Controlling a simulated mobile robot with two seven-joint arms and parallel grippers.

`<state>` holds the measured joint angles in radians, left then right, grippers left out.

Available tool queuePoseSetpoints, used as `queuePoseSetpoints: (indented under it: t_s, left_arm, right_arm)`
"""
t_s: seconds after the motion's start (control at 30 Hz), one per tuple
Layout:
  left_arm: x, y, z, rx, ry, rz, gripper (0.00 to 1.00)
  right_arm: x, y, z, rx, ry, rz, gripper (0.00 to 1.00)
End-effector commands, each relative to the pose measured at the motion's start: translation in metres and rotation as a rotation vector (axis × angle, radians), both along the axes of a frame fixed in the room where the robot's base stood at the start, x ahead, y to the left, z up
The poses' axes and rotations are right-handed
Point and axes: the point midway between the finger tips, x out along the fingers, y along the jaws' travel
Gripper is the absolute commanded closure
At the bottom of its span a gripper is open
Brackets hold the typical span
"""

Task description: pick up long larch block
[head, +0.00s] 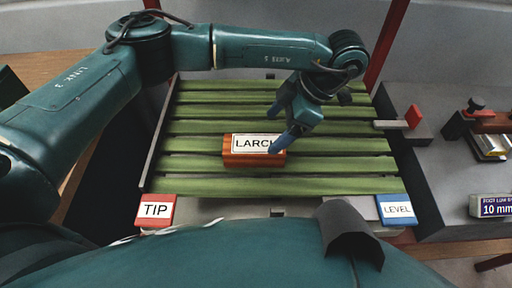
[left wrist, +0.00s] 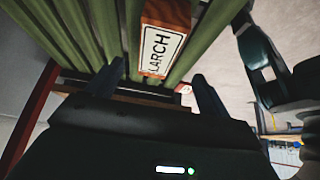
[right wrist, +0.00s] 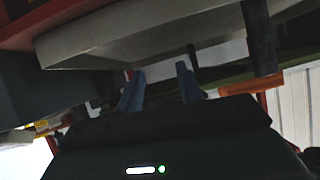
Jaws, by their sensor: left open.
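The larch block (head: 236,159) is an orange-brown block with a white LARCH label, lying on the green slatted rack (head: 190,186). In the head view my left gripper (head: 273,131) is above the block's right end, and one finger covers the end of the label. In the left wrist view the block (left wrist: 152,67) shows beyond and between the parted fingers (left wrist: 158,72), which are open and empty. I cannot tell whether they touch it. My right gripper (right wrist: 160,70) shows only in its own wrist view, with its fingers apart and nothing between them.
A red TIP plate (head: 155,211) and a blue LEVEL plate (head: 395,210) sit at the rack's front corners. A red-tipped lever (head: 413,117) and a clamp-like fixture (head: 490,140) stand on the right. A 10 mm box (head: 491,206) lies at the far right.

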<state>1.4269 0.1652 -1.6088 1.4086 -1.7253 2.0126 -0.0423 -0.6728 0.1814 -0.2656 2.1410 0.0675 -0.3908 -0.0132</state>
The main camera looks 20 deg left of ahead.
Motion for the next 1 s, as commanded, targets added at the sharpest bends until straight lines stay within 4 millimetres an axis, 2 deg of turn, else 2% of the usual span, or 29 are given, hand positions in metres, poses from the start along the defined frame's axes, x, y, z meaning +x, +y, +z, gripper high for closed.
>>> queuePoseSetpoints:
  t_s: [0.1, 0.4, 0.7, 1.0]
  left_arm:
    - [-0.004, 0.011, -0.021, -0.003, 0.005, 0.002, 0.20]
    - [-0.007, 0.024, -0.042, -0.004, 0.003, 0.000, 0.20]
    - [-0.009, 0.046, -0.077, -0.005, 0.003, 0.001, 0.20]
    - [-0.010, 0.047, -0.081, -0.006, 0.001, -0.001, 0.20]
  right_arm:
    - [0.000, 0.000, 0.000, 0.001, 0.000, 0.000, 0.64]
    - [0.000, 0.000, 0.000, 0.001, 0.001, -0.002, 0.64]
    - [0.000, -0.002, 0.001, -0.004, 0.000, -0.003, 0.64]
    - [0.000, -0.001, 0.001, -0.002, 0.001, -0.006, 0.64]
